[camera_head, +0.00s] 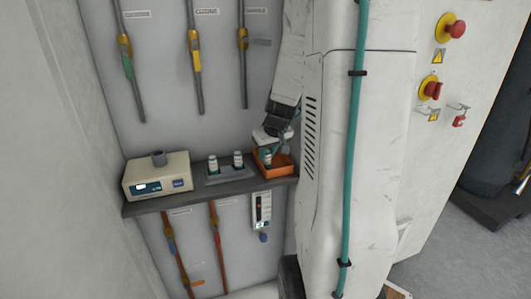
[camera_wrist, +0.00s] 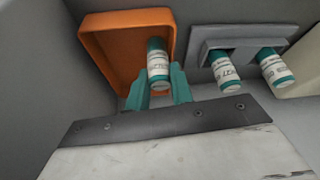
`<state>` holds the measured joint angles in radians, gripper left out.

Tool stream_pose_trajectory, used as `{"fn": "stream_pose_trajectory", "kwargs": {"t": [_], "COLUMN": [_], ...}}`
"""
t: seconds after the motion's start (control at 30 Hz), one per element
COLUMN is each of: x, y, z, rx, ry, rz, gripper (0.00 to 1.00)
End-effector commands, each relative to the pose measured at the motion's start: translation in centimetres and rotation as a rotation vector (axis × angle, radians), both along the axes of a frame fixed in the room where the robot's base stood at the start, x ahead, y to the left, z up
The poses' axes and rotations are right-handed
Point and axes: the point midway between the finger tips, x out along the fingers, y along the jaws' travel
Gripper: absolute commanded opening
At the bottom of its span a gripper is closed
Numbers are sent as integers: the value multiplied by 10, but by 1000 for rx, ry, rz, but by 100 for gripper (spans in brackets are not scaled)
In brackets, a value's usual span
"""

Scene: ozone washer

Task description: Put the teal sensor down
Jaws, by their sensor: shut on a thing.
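The teal sensor (camera_wrist: 157,66), a small white cylinder with teal ends and a printed label, is between the two teal fingers of my gripper (camera_wrist: 160,88) in the wrist view. My gripper is shut on it. The sensor overlaps the orange tray (camera_wrist: 103,48), over or inside it; I cannot tell whether it touches the tray floor. In the head view the orange tray (camera_head: 283,171) sits at the right end of the shelf, and the sensor (camera_head: 266,157) shows at it, partly covered by my gripper (camera_head: 268,147).
A grey holder (camera_head: 229,174) with two similar sensors stands left of the tray on the dark shelf (camera_head: 205,198). A beige instrument (camera_head: 157,178) stands at the shelf's left end. Pipes with valves (camera_head: 195,60) run on the wall above. The room around the tray is tight.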

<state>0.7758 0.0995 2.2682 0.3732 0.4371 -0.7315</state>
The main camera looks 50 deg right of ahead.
Motion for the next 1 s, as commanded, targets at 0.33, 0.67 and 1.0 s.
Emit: {"fn": "stream_pose_trajectory", "kwargs": {"t": [0.33,0.67,1.0], "x": [1,1,-23], "y": [2,3,12], "z": [-3,3,65], "rx": [1,0,-3], "ry": [0,-1,-4], "rz": [3,4,3], "gripper": [44,44,44]}}
